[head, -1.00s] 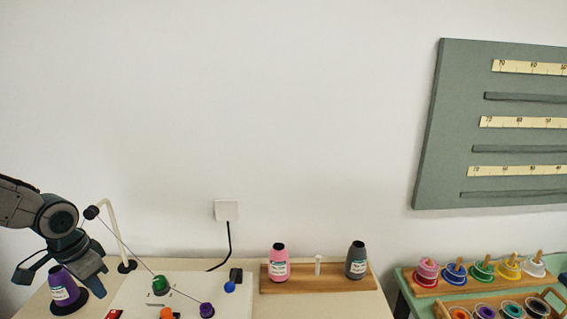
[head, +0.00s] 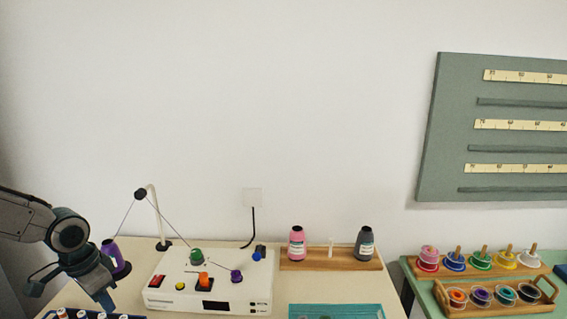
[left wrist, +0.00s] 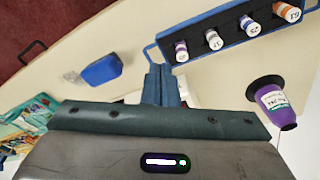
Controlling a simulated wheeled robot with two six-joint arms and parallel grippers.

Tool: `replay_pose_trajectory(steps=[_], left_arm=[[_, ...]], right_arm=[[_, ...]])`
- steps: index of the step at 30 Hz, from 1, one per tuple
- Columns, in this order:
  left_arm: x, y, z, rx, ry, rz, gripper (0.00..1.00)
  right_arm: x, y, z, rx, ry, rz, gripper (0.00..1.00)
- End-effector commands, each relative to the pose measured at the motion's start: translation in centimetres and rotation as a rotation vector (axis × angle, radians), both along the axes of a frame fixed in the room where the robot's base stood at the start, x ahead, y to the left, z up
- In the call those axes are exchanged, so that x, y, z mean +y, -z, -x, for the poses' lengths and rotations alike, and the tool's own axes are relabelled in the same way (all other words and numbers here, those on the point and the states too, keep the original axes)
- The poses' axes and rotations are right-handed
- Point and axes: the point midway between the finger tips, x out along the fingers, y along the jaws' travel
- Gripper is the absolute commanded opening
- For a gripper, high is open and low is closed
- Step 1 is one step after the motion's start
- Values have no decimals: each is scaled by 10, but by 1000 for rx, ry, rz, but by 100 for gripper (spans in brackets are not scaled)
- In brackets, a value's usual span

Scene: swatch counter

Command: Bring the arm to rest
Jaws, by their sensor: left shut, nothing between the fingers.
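My left gripper (head: 104,298) is at the lower left of the head view, pointing down, shut and empty. In the left wrist view its two fingers (left wrist: 160,86) lie together above the pale counter. In the head view, a purple thread cone (head: 111,252) on a dark base stands just behind the gripper, partly covered by it. The cone also shows at the right in the left wrist view (left wrist: 274,102), apart from the fingers. My right gripper is not in view.
A white machine (head: 163,299) with knobs and a thread guide stands right of the gripper. A dark blue tray (left wrist: 233,40) holds several labelled spools. A blue block (left wrist: 101,70) lies on the counter. A wooden stand (head: 325,260) holds pink and grey cones.

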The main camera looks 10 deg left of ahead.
Motion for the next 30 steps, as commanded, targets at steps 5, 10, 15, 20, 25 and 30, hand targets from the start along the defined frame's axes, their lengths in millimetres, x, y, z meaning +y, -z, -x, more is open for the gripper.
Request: replay_pose_trajectory(steps=[5, 10, 15, 20, 25, 30], left_arm=[[6, 19, 18, 20, 21, 18, 0], [11, 42, 39, 38, 50, 35, 0], [12, 78, 70, 55, 92, 62, 0], [6, 118, 104, 54, 140, 83, 0], [-8, 156, 134, 31, 174, 96, 0], [-30, 187, 157, -11, 186, 100, 0]], right_arm=[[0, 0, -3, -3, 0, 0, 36], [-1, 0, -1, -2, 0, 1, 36], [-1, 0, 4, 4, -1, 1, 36], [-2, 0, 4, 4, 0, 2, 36], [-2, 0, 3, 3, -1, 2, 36], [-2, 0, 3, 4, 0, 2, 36]])
